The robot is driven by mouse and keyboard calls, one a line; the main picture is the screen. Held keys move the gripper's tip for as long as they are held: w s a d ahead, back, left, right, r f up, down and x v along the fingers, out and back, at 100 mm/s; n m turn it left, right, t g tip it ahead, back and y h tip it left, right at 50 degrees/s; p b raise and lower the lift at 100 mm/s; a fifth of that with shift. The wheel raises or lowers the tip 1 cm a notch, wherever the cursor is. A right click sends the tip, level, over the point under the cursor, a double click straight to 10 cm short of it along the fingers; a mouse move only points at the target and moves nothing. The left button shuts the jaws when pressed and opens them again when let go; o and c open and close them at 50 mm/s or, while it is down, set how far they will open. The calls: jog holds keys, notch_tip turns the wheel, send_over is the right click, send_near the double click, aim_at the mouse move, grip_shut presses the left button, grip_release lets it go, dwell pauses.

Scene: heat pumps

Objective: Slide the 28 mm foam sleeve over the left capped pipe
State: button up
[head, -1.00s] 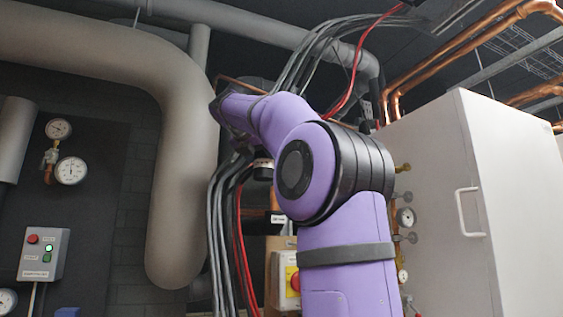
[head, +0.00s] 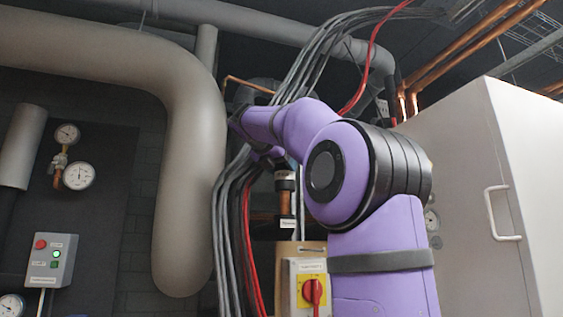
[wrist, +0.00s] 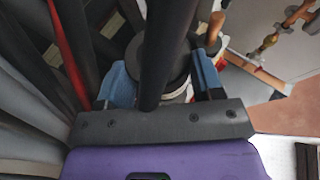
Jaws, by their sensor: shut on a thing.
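My gripper (wrist: 160,85) has blue finger pads on either side of a dark, round, collar-like piece (wrist: 138,60), probably the foam sleeve, and is shut on it. A pale band shows just below that piece. A long black tube crosses in front of it in the wrist view, hiding its middle. A dark collar (head: 285,184) shows there below my wrist, in line with an upright copper pipe (head: 285,204) bearing a white label. I cannot tell whether the sleeve is around the pipe or only above it.
Grey and red cables (head: 232,210) hang close left of my wrist. A thick grey duct (head: 188,200) stands further left. A red-and-yellow switch (head: 312,290) is below the collar. A white cabinet (head: 470,170) stands right of my arm. Copper pipework (wrist: 270,40) shows in the wrist view.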

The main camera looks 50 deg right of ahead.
aim_at(280, 184)
jog(key=shift+f, duration=3.05)
jog(key=o, duration=0.7)
jog(key=shift+a, duration=0.1)
jog(key=v, duration=1)
jog(key=shift+a, duration=0.35)
jog(key=shift+s, duration=0.1)
